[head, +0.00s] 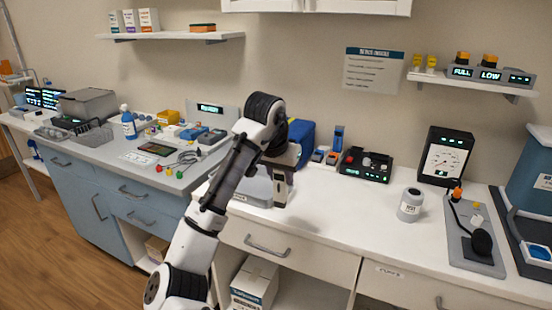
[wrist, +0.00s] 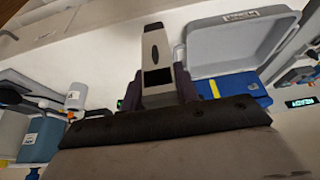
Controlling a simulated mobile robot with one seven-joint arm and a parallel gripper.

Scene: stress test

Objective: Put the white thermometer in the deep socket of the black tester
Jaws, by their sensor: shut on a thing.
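The white thermometer (head: 279,187), a slim pale body with a dark panel, is upright in my gripper (head: 281,169), above the counter. In the wrist view my gripper (wrist: 158,88) is shut on the thermometer (wrist: 155,50), with dark fingers on both sides of its dark screen. A low black box with a red part and lit display, apparently the black tester (head: 365,165), stands on the white counter to the right of my gripper. Its sockets are too small to make out. My fingertips are partly hidden by my arm in the head view.
A grey tray (head: 252,190) lies beside and below my gripper; it also shows in the wrist view (wrist: 210,48). A blue bin (head: 302,134) stands behind. A grey jar (head: 410,205) and a black gauge unit (head: 446,157) stand to the right. The front middle counter is clear.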

